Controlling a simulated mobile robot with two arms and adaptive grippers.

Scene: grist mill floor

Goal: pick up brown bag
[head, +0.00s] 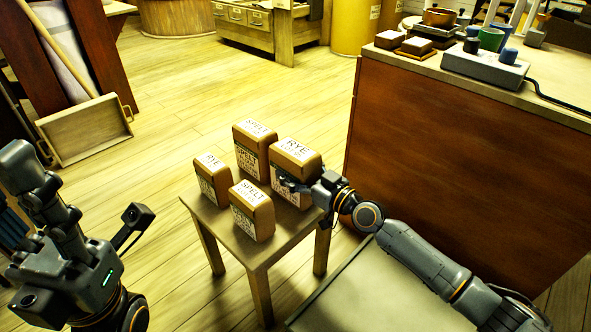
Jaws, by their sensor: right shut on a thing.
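Several brown bags with white labels stand upright on a small wooden table (262,256). The back right one is a bag marked RYE (303,167). My right gripper (287,185) reaches in from the right and is shut on this bag, low on its front side; the fingers partly cover its label. A bag marked SPELT (254,148) is at the back, a smaller RYE bag (212,181) at the left, and another SPELT bag (252,211) at the front. My left arm is at the lower left, away from the table; its fingertips cannot be made out.
A tall wooden counter (450,165) stands close on the right, with a grey switch box (485,66), cups and small blocks on top. A flat pale surface (365,290) lies below my right arm. A wooden tray (87,131) leans at the left. The floor behind the table is clear.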

